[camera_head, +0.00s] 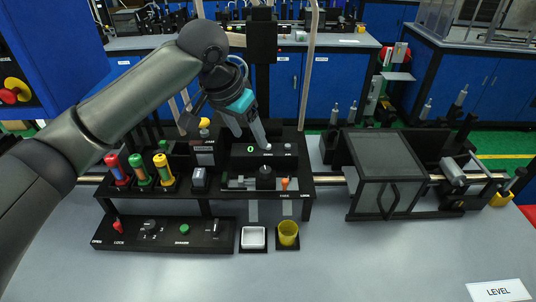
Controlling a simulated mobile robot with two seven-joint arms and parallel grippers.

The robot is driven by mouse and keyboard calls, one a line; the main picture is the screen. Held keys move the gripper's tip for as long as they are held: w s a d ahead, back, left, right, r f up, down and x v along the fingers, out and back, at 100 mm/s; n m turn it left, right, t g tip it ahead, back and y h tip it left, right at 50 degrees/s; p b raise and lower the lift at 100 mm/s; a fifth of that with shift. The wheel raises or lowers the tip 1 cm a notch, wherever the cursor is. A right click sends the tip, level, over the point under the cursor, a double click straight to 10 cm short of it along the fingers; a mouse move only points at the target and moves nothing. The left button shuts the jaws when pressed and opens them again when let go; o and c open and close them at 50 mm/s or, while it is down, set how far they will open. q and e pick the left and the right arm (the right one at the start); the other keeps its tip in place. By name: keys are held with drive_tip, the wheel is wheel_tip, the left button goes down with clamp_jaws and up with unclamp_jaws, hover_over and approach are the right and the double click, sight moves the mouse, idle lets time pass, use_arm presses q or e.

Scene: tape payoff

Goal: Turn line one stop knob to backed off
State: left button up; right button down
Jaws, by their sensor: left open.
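My left gripper (252,139) is open and empty, fingers pointing down over the back of the black station (300,165). The front panel (165,243) carries a red lever (118,227), a dark round knob (150,226) and a green button (185,230). The labels are too small to tell which knob is line one's stop. My right gripper is out of view.
Red, green and yellow cylinders (141,173) stand left of the station.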

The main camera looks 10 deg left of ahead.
use_arm(q)
approach(265, 169)
drive_tip(key=b+x, duration=0.1)
drive_tip(key=x, duration=0.6)
drive_tip(key=shift+d+f+b, duration=0.1)
drive_tip(key=shift+f+b, duration=0.25)
drive_tip(key=shift+f, duration=0.05)
drive_tip(key=shift+w+d+f, duration=0.1)
drive_tip(key=shift+w+f, duration=0.15)
drive_tip(key=shift+f, duration=0.15)
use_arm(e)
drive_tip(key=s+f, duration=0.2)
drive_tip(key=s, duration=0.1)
use_arm(q)
drive_tip(key=shift+c, duration=0.3)
clamp_jaws()
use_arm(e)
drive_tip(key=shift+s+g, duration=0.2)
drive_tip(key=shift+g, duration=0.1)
